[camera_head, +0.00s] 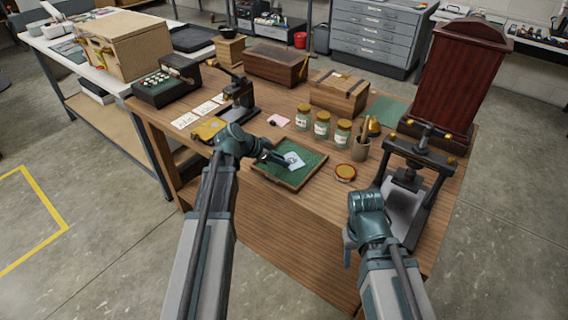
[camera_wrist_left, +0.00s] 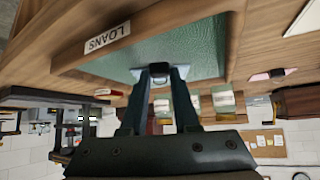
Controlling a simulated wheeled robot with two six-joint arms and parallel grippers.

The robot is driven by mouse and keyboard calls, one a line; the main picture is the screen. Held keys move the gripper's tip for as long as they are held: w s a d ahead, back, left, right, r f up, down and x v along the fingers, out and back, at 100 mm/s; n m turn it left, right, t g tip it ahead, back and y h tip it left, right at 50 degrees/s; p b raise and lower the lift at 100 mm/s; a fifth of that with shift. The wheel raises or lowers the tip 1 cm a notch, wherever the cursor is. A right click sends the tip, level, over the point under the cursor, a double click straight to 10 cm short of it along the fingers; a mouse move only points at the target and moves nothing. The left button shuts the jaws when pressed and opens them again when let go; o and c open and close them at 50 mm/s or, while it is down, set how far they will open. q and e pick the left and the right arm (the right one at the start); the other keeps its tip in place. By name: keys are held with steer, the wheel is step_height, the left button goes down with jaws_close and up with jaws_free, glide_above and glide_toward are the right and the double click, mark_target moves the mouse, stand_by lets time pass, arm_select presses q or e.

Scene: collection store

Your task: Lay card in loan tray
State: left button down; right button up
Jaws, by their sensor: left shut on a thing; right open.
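The loan tray is a shallow wooden tray with a green lining (camera_head: 305,174), on the wooden desk. The card (camera_head: 295,160) is small and white with a dark mark. My left gripper (camera_head: 281,158) is shut on the card, over the tray's lining. In the left wrist view the fingers (camera_wrist_left: 160,72) hide most of the card; I cannot tell whether it touches the lining. My right gripper (camera_head: 349,242) is open and empty at the desk's front edge, away from the tray.
A round jar lid (camera_head: 345,172) lies right of the tray, below a brush pot (camera_head: 360,149). Several lidded jars (camera_head: 322,126) stand behind it. A black press (camera_head: 408,184) stands near my right arm. A pink item (camera_head: 278,120) and white papers (camera_head: 185,120) lie behind the tray.

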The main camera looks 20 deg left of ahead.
arm_select(q)
steer(key=shift+a, duration=0.1)
steer(key=shift+f, duration=0.15)
steer(key=c, duration=0.7)
jaws_free()
steer(key=shift+o, duration=0.2)
steer(key=shift+s+a+r+p, duration=0.15)
steer(key=shift+r+p, duration=0.2)
steer(key=shift+r, duration=0.2)
steer(key=p+v, duration=0.7)
steer(key=v, duration=0.4)
steer(key=shift+s+p, duration=0.2)
steer(key=shift+p, duration=0.2)
